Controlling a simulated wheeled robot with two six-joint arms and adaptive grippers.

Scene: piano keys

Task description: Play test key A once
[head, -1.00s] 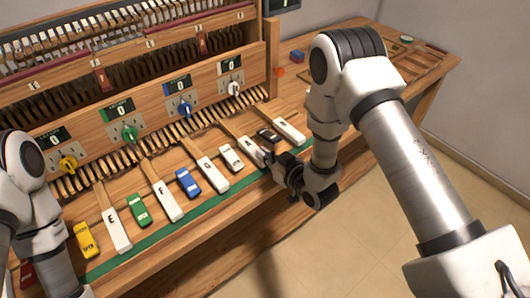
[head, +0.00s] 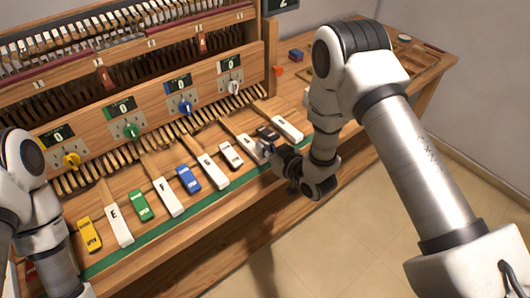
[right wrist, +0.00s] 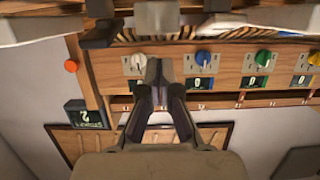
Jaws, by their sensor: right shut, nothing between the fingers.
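White keys E (head: 119,228), F (head: 168,199), G (head: 212,173) and B (head: 287,129) flank key A. Knobs and zero displays line the panel behind. A separate display (right wrist: 88,115) reads 2.

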